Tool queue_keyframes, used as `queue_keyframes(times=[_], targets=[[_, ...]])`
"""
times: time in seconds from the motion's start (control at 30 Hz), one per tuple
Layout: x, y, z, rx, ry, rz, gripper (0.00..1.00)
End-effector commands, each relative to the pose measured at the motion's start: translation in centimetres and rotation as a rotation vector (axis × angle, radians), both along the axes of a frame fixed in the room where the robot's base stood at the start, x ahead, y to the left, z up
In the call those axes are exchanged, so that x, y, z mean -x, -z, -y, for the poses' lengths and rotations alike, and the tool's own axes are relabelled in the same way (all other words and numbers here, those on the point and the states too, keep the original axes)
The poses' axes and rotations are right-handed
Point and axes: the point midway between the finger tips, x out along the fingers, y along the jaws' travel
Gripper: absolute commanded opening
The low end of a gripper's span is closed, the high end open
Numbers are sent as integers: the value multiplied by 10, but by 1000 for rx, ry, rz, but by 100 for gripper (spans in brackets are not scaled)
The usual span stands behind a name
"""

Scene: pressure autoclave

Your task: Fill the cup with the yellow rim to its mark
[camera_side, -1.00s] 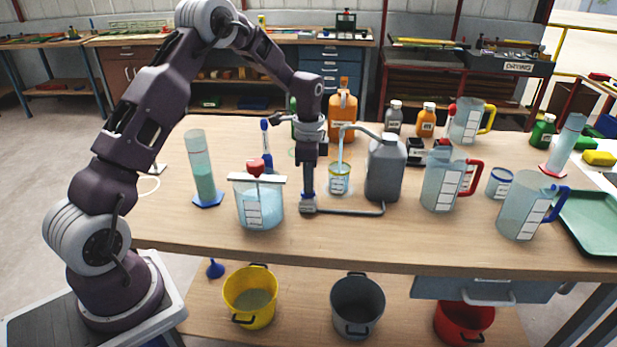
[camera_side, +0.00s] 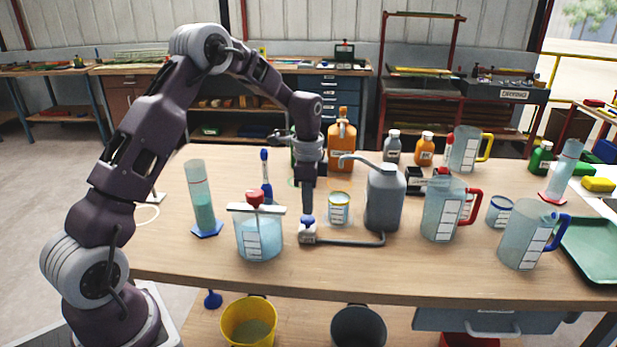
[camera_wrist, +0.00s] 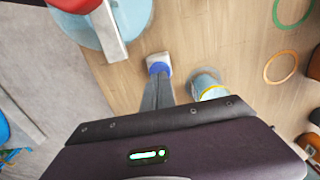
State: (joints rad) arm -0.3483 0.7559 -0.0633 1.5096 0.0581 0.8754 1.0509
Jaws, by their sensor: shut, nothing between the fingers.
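The cup with the yellow rim (camera_side: 339,210) stands upright on the bench, below the end of the bent spout of a grey jug (camera_side: 385,200). Its label shows, but I cannot read the level against the mark. No stream shows under the spout. In the wrist view the block (camera_wrist: 158,62) is at the fingertips and the yellow-rimmed cup (camera_wrist: 210,88) is to their right.
A clear tub with a red-knobbed lid (camera_side: 258,235) stands close left of the button. A blue-based cylinder (camera_side: 202,200) is farther left. A red-handled jug (camera_side: 443,210), blue-rimmed cup (camera_side: 499,211) and blue-handled jug (camera_side: 527,235) stand right. The bench front is clear.

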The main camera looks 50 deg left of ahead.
Motion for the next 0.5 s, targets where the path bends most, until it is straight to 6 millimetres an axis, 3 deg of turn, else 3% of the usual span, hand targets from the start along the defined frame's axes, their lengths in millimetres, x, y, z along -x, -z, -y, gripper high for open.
queue_keyframes(times=[0.3,0.5], targets=[[-3,-78,-1,-3,-1,11,0],[-3,-102,0,-1,-1,10,0]])
